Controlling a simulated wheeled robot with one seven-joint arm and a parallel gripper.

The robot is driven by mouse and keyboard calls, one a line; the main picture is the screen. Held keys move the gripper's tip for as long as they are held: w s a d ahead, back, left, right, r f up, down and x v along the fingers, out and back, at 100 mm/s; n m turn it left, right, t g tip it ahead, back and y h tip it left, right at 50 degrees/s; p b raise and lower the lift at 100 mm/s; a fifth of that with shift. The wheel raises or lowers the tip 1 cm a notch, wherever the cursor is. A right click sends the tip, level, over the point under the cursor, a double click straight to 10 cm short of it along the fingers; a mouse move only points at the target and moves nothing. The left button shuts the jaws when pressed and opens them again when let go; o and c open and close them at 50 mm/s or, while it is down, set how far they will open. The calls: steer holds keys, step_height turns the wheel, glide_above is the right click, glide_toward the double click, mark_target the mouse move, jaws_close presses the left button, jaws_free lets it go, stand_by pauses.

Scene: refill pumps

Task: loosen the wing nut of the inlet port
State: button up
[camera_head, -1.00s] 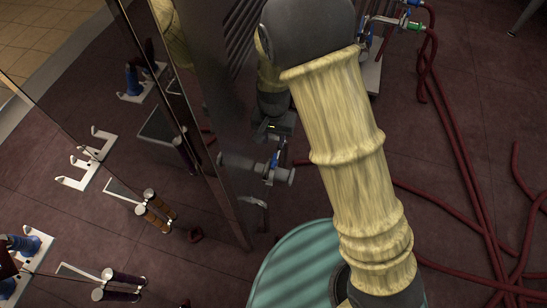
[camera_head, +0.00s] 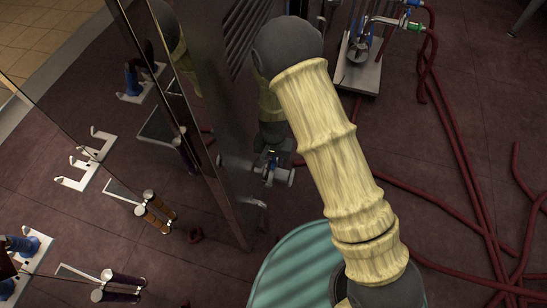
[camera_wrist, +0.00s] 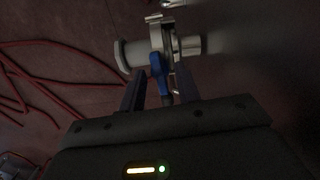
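The inlet port is a grey metal pipe stub (camera_wrist: 128,54) with a flared end, sticking out of a dark panel; in the head view it (camera_head: 289,177) is partly hidden by my gripper. A metal clamp (camera_wrist: 157,30) goes around it. The blue wing nut (camera_wrist: 158,66) hangs from the clamp, pointing toward my gripper. My gripper (camera_wrist: 160,76) is open, its two dark fingers apart on either side of the wing nut's lower end. I see gaps at both sides and no clear contact. In the head view, my gripper (camera_head: 271,152) is right at the port.
A dark upright panel (camera_head: 215,130) stands close on the left of my gripper. Red hoses (camera_head: 455,150) lie over the floor at right. A stand with a metal base (camera_head: 357,76) is behind. A teal round surface (camera_head: 290,265) is in front.

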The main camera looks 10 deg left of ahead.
jaws_close()
